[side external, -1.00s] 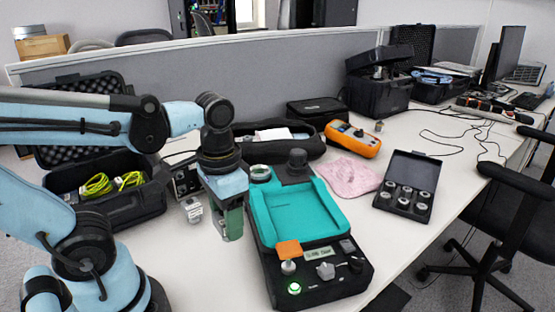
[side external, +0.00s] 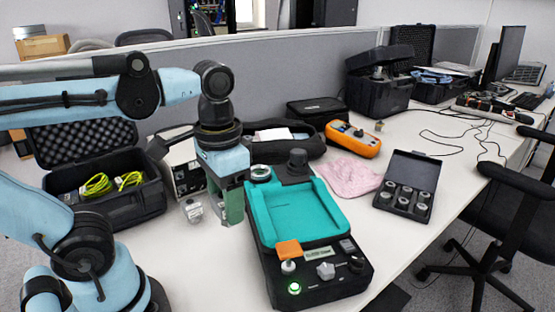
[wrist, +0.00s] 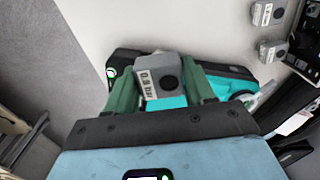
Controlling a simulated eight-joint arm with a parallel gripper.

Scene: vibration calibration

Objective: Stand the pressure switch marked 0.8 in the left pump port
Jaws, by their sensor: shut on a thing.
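My gripper (side external: 232,210) is shut on a grey pressure switch marked 0.8 bar (wrist: 146,82), held between the green fingers in the wrist view. In the side view the fingers mostly hide it. The gripper is above the table, just left of the teal and black pump unit (side external: 298,215). The left pump port (side external: 260,173), a pale ring, is at the unit's far left corner, behind and right of the gripper, and looks empty. The unit also shows behind the switch in the wrist view (wrist: 222,84).
Another grey switch (side external: 192,210) stands on the table left of the gripper. Two labelled switches show in the wrist view (wrist: 262,14) (wrist: 271,50). A black knob (side external: 297,160) rises beside the port. A black case (side external: 105,205) with yellow cables is at left, a box of fittings (side external: 407,190) at right.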

